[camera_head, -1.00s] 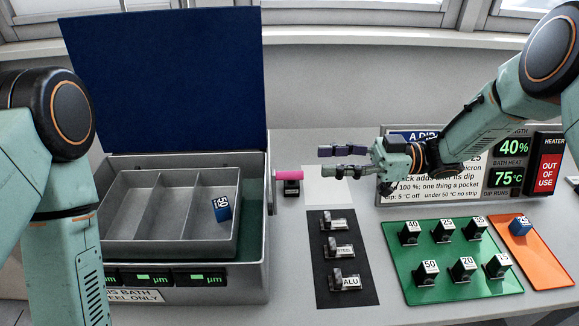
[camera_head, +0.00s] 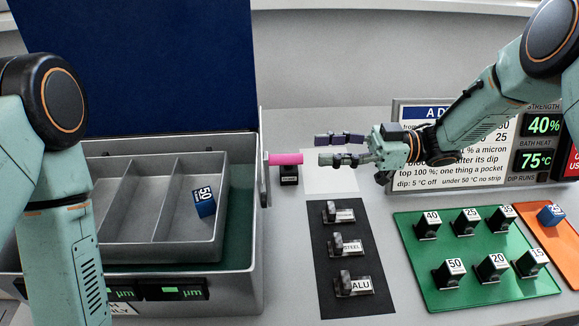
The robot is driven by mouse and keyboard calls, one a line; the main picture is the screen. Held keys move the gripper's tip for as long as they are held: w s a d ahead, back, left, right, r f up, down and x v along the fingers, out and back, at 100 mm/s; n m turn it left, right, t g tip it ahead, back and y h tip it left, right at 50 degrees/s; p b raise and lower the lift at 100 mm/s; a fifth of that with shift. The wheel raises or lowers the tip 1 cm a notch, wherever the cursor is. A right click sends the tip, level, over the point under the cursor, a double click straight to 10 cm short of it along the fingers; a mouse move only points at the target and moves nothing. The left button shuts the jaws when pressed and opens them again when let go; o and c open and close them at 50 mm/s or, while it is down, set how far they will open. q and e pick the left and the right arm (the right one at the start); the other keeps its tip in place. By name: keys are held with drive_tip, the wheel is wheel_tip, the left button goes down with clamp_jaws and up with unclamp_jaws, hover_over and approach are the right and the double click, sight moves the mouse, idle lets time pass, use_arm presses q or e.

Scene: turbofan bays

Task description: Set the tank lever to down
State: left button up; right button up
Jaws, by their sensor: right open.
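The tank lever (camera_head: 286,159) has a pink handle that sticks out to the right from the side of the grey tank (camera_head: 252,270), over a small black label block (camera_head: 289,176). My right gripper (camera_head: 326,149) is open and empty, its fingers pointing left at the pink handle. The fingertips are close to the handle's right end, and no grip on it shows. The tank's blue lid (camera_head: 150,60) stands open. My left arm comes in at the left edge, and its gripper is out of view.
A divided grey tray (camera_head: 120,240) in the tank holds a blue block (camera_head: 205,202) marked 50. A black mat (camera_head: 377,300) bears several labelled metal pieces. A green mat (camera_head: 410,245) bears several numbered blocks. A sign (camera_head: 405,175) stands behind my right arm.

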sight(269, 160)
drive_tip(key=a, duration=0.5)
drive_tip(key=a+f, duration=0.1)
drive_tip(key=a, duration=0.1)
drive_tip(key=shift+s+a+f, duration=0.1)
drive_tip(key=shift+s+a, duration=0.15)
drive_tip(key=shift+a, duration=0.45)
drive_tip(key=shift+w+d+f, duration=0.15)
drive_tip(key=shift+w+d, duration=0.05)
drive_tip(key=shift+d, duration=0.05)
drive_tip(key=shift+s+a, duration=0.2)
drive_tip(key=shift+a, duration=0.05)
drive_tip(key=c, duration=0.6)
drive_tip(key=shift+w+d, duration=0.1)
clamp_jaws()
